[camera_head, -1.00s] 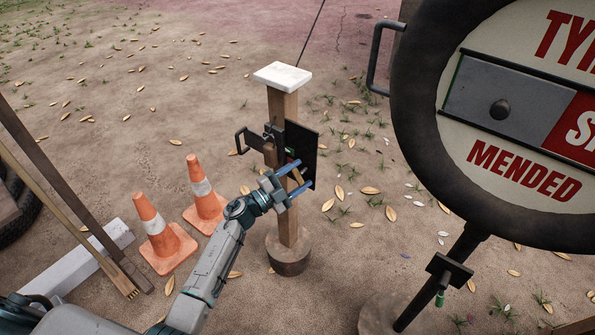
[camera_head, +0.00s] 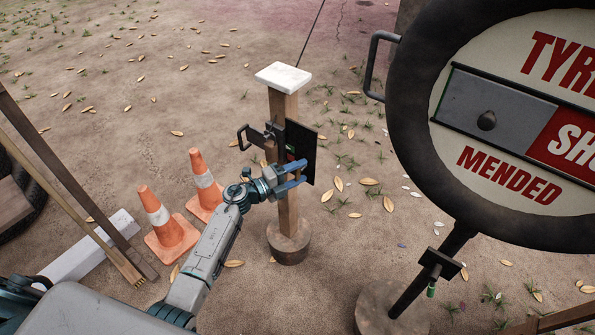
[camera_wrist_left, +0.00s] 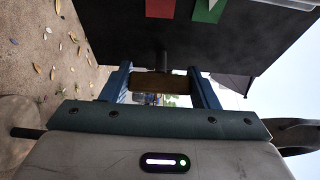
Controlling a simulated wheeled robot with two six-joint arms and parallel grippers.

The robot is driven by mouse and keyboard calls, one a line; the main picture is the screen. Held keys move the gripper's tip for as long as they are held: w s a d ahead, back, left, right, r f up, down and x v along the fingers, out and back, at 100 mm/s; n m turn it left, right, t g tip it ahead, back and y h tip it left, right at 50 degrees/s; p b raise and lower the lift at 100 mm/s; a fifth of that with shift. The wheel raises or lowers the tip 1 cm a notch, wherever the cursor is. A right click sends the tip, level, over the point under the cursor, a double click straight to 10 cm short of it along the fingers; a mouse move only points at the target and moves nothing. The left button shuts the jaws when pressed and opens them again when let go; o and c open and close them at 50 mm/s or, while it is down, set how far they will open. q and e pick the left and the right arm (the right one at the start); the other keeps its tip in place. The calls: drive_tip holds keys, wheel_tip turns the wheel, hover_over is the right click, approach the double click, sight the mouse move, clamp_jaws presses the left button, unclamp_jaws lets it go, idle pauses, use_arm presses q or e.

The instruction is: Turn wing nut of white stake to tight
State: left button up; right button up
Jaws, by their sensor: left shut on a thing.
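The white stake is a wooden post with a white cap (camera_head: 283,76) on a round base. A black plate (camera_head: 306,140) with red and green patches is mounted on it; these patches (camera_wrist_left: 205,9) also show in the left wrist view. The wing nut (camera_wrist_left: 160,84) is a brown bar on a dark stem from the plate. My left gripper (camera_head: 300,172) is at the plate's lower part, its blue fingers shut on the wing nut, one at each end of the bar. In the head view the gripper hides the wing nut. My right gripper is not in view.
Two orange cones (camera_head: 170,228) stand left of the post near my left arm. A large round tyre sign (camera_head: 500,120) on a black pole stands at the right. Leaf-strewn ground behind is open.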

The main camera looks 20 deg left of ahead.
use_arm(q)
drive_tip(key=shift+f, duration=0.1)
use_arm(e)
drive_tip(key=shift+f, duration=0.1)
use_arm(q)
drive_tip(key=o, duration=1)
drive_tip(key=shift+s+a, duration=0.25)
drive_tip(key=b+v, duration=0.1)
drive_tip(key=v, duration=0.9)
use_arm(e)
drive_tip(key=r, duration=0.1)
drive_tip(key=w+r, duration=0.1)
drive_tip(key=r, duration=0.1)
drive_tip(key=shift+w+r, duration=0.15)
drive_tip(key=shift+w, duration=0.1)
